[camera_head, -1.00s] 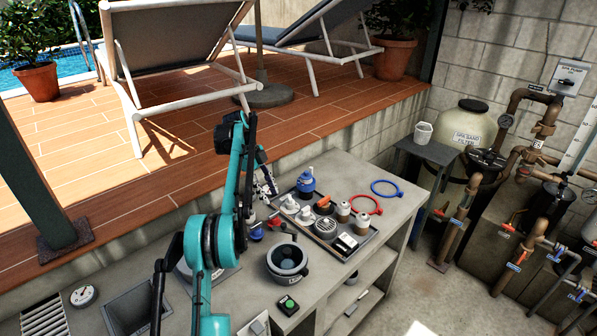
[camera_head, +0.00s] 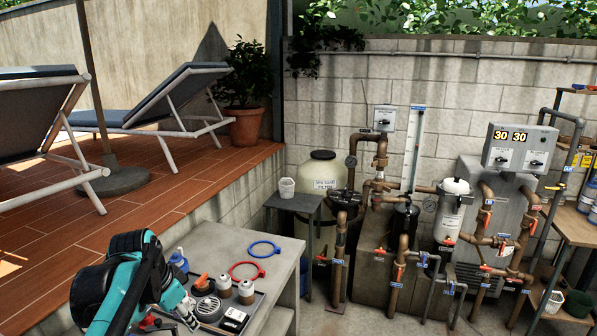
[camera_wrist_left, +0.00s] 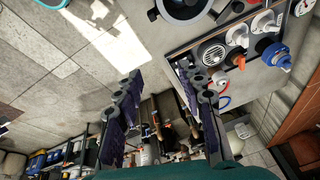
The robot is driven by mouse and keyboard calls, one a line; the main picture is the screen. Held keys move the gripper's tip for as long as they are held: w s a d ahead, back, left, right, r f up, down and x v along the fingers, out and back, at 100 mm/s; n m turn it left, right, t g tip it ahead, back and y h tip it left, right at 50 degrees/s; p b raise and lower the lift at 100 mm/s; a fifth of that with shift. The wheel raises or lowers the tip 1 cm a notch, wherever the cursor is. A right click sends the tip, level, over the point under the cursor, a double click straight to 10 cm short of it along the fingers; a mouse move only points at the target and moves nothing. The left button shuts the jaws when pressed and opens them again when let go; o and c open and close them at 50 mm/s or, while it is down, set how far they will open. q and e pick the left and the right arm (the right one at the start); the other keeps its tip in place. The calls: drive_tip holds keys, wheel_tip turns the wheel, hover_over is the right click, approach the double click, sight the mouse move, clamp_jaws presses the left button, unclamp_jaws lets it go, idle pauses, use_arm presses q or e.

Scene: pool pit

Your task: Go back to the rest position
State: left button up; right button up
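My left arm comes in from the lower left in the head view, over the grey workbench (camera_head: 219,235). My left gripper (camera_head: 188,312) shows only in part there, beside the parts tray (camera_head: 259,301). In the left wrist view the two dark fingers of my left gripper (camera_wrist_left: 160,72) stand wide apart with nothing between them, so it is open. The tray (camera_wrist_left: 172,52) lies beyond the fingers in that view. My right gripper is in neither view.
A red ring (camera_head: 246,271) and a blue ring (camera_head: 264,249) lie on the bench. A small side table (camera_head: 292,203) with a white cup (camera_head: 287,187) stands behind it. Pipes, a spa sand filter (camera_head: 322,170) and a control box (camera_head: 519,147) line the wall. A deck edge runs along the left.

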use_arm(q)
drive_tip(key=s+d+f+n+t+b, duration=0.1)
drive_tip(key=s+d+f+n, duration=0.2)
drive_tip(key=s+f, duration=0.3)
drive_tip(key=s+d+f+n+t+b, duration=0.1)
drive_tip(key=s+d+f+n+t, duration=0.1)
drive_tip(key=s+d+f+n, duration=0.2)
drive_tip(key=s+d+f, duration=0.1)
drive_tip(key=s+f, duration=0.2)
drive_tip(key=s, duration=0.3)
drive_tip(key=shift+s+f+t+y, duration=0.15)
drive_tip(key=shift+s+t+y, duration=0.15)
drive_tip(key=shift+y, duration=0.1)
